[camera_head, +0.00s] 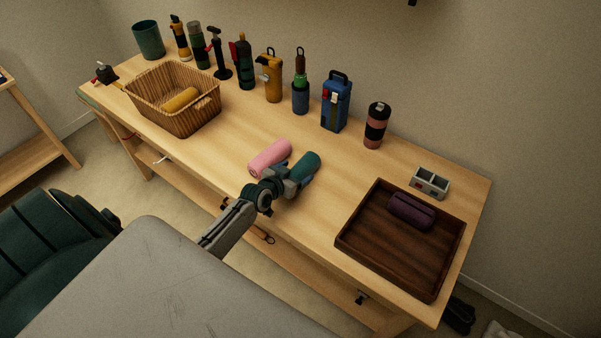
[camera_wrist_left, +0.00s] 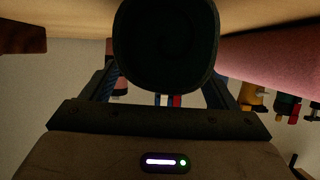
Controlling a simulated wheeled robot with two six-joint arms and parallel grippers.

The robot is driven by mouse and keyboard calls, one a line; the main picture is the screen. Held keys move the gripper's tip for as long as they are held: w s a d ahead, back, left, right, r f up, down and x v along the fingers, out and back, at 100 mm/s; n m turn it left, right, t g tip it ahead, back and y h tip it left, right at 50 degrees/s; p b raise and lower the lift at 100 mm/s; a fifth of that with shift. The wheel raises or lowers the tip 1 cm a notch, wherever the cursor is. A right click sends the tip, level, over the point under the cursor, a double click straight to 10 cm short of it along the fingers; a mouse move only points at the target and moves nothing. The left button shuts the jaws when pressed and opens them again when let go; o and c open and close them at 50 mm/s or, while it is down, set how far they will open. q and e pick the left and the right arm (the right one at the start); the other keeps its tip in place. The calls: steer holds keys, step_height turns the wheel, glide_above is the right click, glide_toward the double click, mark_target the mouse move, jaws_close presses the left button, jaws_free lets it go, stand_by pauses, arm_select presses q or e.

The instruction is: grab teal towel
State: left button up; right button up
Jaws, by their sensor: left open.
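The teal towel (camera_head: 306,166) is a rolled cylinder on the table, beside a pink rolled towel (camera_head: 270,158). My left gripper (camera_head: 293,173) is at the near end of the teal towel, with its jaws open and a finger on each side of the roll. In the left wrist view the dark end of the teal towel (camera_wrist_left: 166,45) fills the top middle between the two fingers (camera_wrist_left: 165,85). The pink towel (camera_wrist_left: 270,60) shows close by at the right there. My right gripper is not in view.
A wicker basket (camera_head: 150,113) with a yellow roll (camera_head: 180,100) stands at the left. A dark wooden tray (camera_head: 375,245) with a purple roll (camera_head: 411,211) lies at the right. Bottles and tools line the back edge. The table between basket and towels is clear.

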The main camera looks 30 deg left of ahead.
arm_select(q)
steer(key=shift+c, duration=0.4)
steer(key=c, duration=1.1)
steer(key=shift+o, duration=0.2)
steer(key=shift+r, duration=0.1)
